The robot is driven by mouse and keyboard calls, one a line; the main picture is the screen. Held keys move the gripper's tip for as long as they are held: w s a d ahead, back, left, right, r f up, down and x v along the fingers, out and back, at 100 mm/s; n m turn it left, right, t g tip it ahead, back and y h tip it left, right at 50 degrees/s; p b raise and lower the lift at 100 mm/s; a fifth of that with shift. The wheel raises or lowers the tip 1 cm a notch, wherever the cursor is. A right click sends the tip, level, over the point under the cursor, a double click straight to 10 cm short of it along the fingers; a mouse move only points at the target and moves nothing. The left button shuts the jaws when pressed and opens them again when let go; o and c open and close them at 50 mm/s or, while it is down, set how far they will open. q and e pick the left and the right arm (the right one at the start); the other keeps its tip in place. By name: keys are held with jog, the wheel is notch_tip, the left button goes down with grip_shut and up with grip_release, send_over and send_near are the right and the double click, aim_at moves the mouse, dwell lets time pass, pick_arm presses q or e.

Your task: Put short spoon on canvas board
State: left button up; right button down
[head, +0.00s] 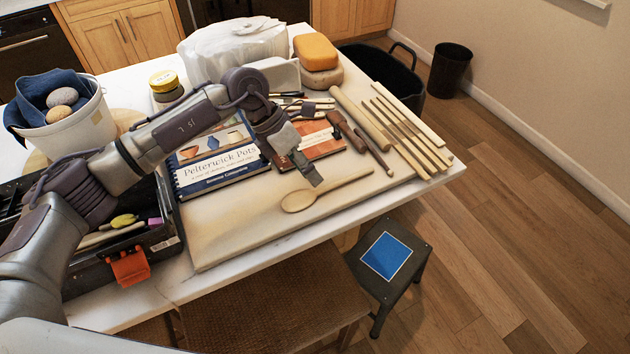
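A wooden spoon (298,201) lies over the front part of the beige canvas board (235,228), its bowl to the left and its handle running up to the right. The canvas board covers much of the white table. My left gripper (314,179) reaches in from the left and points down, with its tip just behind the spoon's handle, close to the bowl. I cannot tell whether it touches the spoon or how far its fingers are apart. My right gripper is not in view.
A blue-and-white pottery book (222,172) and an orange book (318,142) lie behind the gripper. Wooden sticks (410,135) and a rolling pin (360,118) lie at right. An open dark toolbox (160,240) stands at left. The board's front strip is clear.

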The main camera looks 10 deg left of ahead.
pick_arm(q)
jog(key=s+b+v, duration=0.1)
jog(key=b+v, duration=0.1)
jog(key=v, duration=0.7)
jog(key=shift+w, duration=0.5)
jog(key=shift+d, duration=0.15)
